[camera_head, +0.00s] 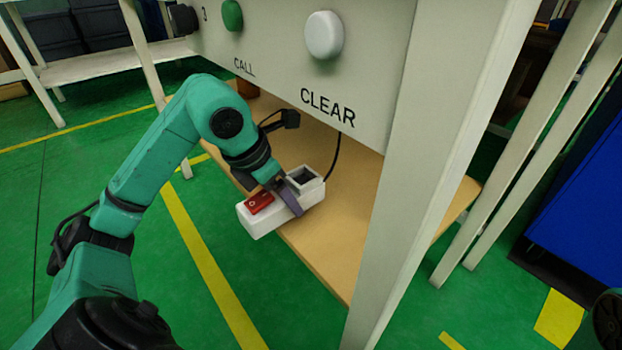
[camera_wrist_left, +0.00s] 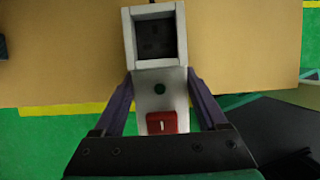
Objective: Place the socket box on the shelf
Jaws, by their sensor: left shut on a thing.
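The white socket box (camera_head: 262,221) has a red rocker switch and a dark square socket recess. My left gripper (camera_head: 290,196) is shut on the middle of the box. In the left wrist view the two purple fingers (camera_wrist_left: 160,100) clasp its sides, with the recess end of the box (camera_wrist_left: 181,40) pointing away. The box is over the front edge of the wooden shelf (camera_head: 335,225), its switch end sticking out past the edge. I cannot tell whether it touches the shelf. A dark cable runs behind the box. My right gripper is not in view.
A grey panel (camera_head: 370,75) marked CALL and CLEAR, with a green button (camera_head: 232,15) and a white button (camera_head: 323,36), hangs above the shelf. A pale upright post (camera_head: 440,150) stands at the right. Green floor with yellow lines lies in front.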

